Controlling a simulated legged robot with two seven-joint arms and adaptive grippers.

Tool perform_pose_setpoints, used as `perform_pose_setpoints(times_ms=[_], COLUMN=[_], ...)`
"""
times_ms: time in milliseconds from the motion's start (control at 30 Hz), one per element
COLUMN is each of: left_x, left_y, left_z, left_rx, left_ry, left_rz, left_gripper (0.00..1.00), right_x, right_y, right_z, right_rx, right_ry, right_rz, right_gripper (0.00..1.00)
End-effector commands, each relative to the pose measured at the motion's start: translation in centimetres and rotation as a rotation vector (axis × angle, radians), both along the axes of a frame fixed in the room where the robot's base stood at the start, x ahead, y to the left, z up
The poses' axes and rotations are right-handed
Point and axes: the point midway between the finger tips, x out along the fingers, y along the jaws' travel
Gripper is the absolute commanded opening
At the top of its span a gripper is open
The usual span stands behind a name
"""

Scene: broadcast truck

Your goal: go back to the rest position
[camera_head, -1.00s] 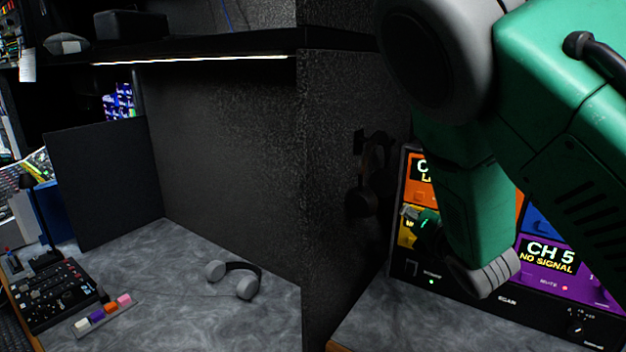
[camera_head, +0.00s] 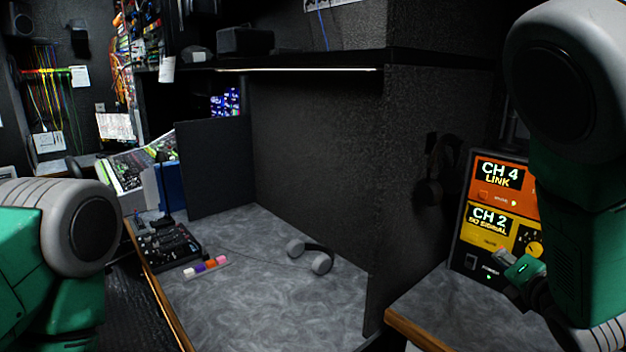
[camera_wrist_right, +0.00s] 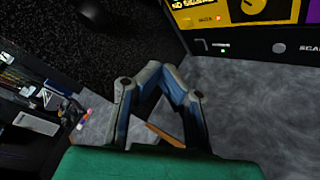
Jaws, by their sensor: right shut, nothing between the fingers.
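My right gripper (camera_head: 506,258) hangs in front of the channel panel (camera_head: 482,211), over the right desk, low at the right of the head view. In the right wrist view, the fingers of my right gripper (camera_wrist_right: 156,68) come together at the tips with nothing between them. My right arm covers the right part of the panel. Only a green and grey part of my left arm shows at the left edge of the head view. My left gripper is out of the picture.
Grey headphones (camera_head: 312,255) lie on the left desk (camera_head: 270,305), near a button mixer (camera_head: 165,245) and a strip of coloured blocks (camera_head: 206,266). A dark partition (camera_head: 375,200) divides the two desks. A dark headset (camera_head: 432,175) hangs on it. The left desk's front is clear.

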Motion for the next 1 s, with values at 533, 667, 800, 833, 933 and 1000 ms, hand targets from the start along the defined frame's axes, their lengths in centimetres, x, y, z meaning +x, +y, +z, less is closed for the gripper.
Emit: perform_pose_setpoints(times_ms=[533, 667, 800, 833, 933, 1000], left_x=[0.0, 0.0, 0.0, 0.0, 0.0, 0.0], left_y=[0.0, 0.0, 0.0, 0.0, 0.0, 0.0], left_z=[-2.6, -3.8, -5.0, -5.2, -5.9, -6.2], left_rx=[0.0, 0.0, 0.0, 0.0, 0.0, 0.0], left_ry=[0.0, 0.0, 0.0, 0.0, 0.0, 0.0], left_rz=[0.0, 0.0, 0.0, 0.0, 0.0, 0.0], left_gripper=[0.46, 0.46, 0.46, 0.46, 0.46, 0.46], right_x=[-9.5, -15.7, -23.7, -25.3, -30.3, -32.8], right_y=[0.9, 2.0, 3.9, 4.4, 5.7, 6.4], right_z=[-18.6, -26.0, -32.4, -33.4, -36.0, -37.0], right_rx=[0.71, 1.008, 1.288, 1.336, 1.454, 1.503], right_ry=[0.342, 0.471, 0.565, 0.576, 0.588, 0.581], right_rz=[-0.387, -0.668, -1.057, -1.143, -1.41, -1.558], right_gripper=[0.0, 0.0, 0.0, 0.0, 0.0, 0.0])
